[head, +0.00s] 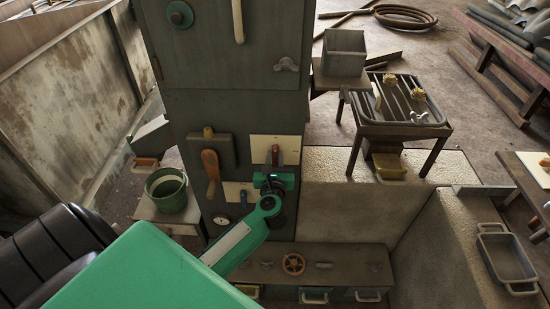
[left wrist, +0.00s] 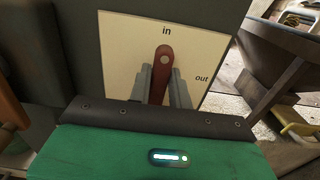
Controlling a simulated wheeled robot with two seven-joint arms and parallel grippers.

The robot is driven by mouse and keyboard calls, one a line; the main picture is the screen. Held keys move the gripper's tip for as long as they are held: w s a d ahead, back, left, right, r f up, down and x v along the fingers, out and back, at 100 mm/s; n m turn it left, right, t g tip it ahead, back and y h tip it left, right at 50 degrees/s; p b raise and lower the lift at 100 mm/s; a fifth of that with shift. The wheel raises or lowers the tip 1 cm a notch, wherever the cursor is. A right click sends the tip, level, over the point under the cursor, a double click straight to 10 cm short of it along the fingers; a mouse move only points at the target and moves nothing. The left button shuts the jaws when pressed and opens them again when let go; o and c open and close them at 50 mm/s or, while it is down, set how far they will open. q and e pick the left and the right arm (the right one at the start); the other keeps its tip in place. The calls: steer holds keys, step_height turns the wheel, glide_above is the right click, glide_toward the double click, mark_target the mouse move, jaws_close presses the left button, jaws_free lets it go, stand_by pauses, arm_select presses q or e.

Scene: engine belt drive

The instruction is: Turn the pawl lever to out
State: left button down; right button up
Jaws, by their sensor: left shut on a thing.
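The pawl lever (left wrist: 163,62) is a dark red bar on a cream plate (left wrist: 125,40) marked "in" at the top and "out" at the right. It stands nearly upright, its upper end just below "in". In the head view the lever (head: 275,154) shows small on the cabinet front. My left gripper (left wrist: 160,90) has a grey finger on each side of the lever and is shut on it. In the head view my green left gripper (head: 273,176) reaches up to the plate from below. The lever's lower part is hidden behind the gripper body. My right gripper is not in view.
An orange-brown handle (head: 210,168) is left of the plate. A gauge (head: 221,220) is lower left. A shelf with an orange handwheel (head: 293,264) is below. A green bucket (head: 168,190) stands left, and a rack table (head: 400,105) stands right.

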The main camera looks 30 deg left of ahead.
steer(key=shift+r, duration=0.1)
arm_select(q)
steer(key=shift+p, duration=0.35)
steer(key=m+p, duration=0.3)
steer(key=p, duration=0.1)
steer(key=shift+d+r+m, duration=0.15)
steer(key=shift+r+m, duration=0.05)
steer(key=shift+m, duration=0.2)
steer(key=shift+m+p, duration=0.8)
steer(key=shift+m, duration=0.1)
steer(key=shift+w+d+f+m+p, duration=0.1)
steer(key=shift+f+m+p, duration=0.15)
steer(key=shift+m+p, duration=1.5)
steer(key=shift+w+d+f+m+p, duration=0.15)
steer(key=shift+m+p, duration=0.9)
steer(key=shift+m, duration=1.25)
steer(key=shift+s+d+f+m+p, duration=0.1)
steer(key=shift+f+m+p, duration=0.2)
steer(key=shift+m+p, duration=1.45)
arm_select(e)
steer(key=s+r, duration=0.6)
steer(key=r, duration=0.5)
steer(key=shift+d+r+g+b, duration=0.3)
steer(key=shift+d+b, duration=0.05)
arm_select(q)
steer(key=shift+m, duration=0.5)
